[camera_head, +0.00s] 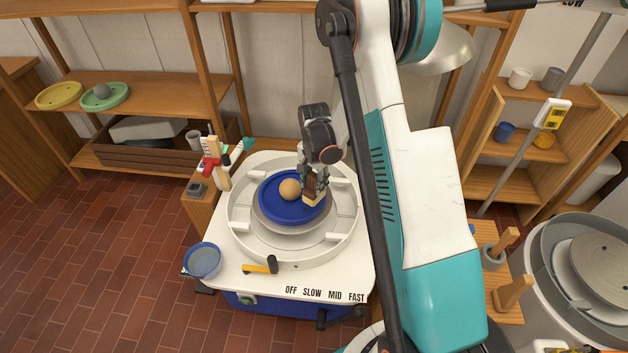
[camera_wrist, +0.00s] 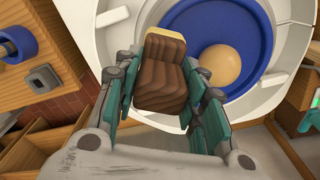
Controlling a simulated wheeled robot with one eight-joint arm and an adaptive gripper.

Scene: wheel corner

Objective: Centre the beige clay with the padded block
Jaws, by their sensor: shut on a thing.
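The beige clay (camera_head: 290,190) is a round ball on the blue disc (camera_head: 285,212) of the potter's wheel, and it also shows in the wrist view (camera_wrist: 221,66). My gripper (camera_head: 316,184) is shut on the padded block (camera_wrist: 164,78), which has a brown ribbed grip and a pale pad at its far end. In the head view the block (camera_head: 313,193) is at the right of the clay, over the disc's right part. I see a gap between block and clay in the wrist view. Whether the block's pad touches the disc cannot be told.
A pale splash pan (camera_head: 240,232) rings the wheel. A blue water bowl (camera_head: 203,260) and a yellow-handled lever (camera_head: 262,268) are at the front. A wooden stand with tools (camera_head: 214,172) is at the left. Shelves with plates (camera_head: 105,95) stand behind.

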